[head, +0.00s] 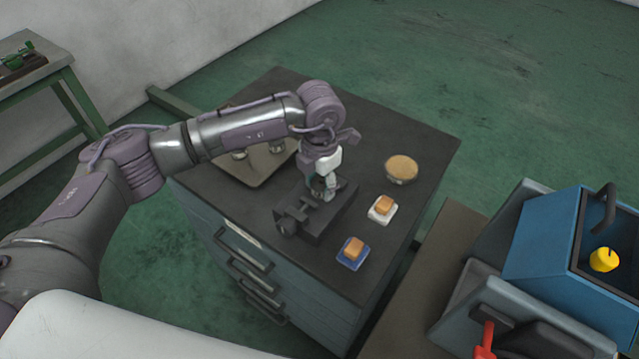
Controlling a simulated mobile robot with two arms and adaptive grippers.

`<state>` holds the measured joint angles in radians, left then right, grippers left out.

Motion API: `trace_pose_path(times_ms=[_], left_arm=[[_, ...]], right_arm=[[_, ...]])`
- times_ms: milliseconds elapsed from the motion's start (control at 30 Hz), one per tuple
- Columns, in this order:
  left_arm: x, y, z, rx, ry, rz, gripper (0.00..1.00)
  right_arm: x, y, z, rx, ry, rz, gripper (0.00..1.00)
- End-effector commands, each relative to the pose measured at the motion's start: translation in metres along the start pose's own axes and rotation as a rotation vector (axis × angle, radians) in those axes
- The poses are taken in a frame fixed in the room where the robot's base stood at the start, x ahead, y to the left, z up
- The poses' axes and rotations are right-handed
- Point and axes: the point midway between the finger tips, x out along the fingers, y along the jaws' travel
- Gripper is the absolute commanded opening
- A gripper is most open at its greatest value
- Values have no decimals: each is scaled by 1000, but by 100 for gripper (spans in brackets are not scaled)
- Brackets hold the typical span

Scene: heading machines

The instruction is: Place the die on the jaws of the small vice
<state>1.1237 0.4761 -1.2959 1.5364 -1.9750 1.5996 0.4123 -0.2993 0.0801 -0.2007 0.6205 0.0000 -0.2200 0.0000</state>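The small vice (300,222), dark grey, stands on the dark top of the drawer cabinet, near its middle. My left gripper (329,190) points down at the vice's far end, right over or at the jaws. Its fingers are small here, and I cannot tell whether they are shut or touch the vice. I cannot make out the die for sure; it may be hidden at the fingertips. Metal round pieces (276,146) sit on a tray (262,178) behind my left arm, partly covered by it. My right gripper is not in view.
The cabinet's far right corner is clear.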

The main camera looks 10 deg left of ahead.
Motion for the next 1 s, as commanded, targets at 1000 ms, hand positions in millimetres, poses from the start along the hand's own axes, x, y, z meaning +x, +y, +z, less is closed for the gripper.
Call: trace_pose_path(times_ms=[1000], left_arm=[[-27, -1, -2, 3, 10, 0, 70]], right_arm=[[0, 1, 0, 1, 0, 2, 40]])
